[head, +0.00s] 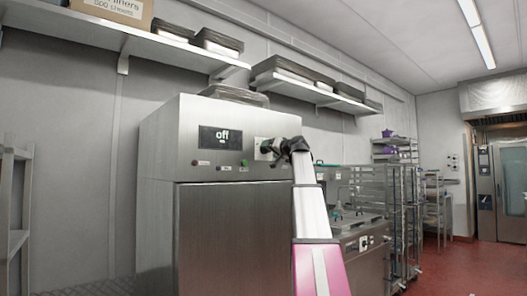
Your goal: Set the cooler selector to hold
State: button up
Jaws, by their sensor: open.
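The cooler (160,220) is a tall stainless steel cabinet in the left middle of the head view. Its dark display (221,138) reads "off", with smaller text below that I cannot read. My gripper (268,149) is open at the right part of the cooler's control panel. The selector is not clearly visible; a pale patch with a green mark shows at the gripper. I cannot tell whether the jaws touch anything.
Wall shelves (190,48) with dark trays and a cardboard box run above the cooler. A steel unit (365,262) and wire racks (402,200) stand to the right. A red floor (450,268) lies open at the far right, before an oven (503,190).

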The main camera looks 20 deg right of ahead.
aim_at(268, 150)
jog(key=shift+x, duration=1.1)
jog(key=shift+w+a, duration=0.15)
jog(key=shift+w, duration=0.3)
jog(key=c, duration=0.9)
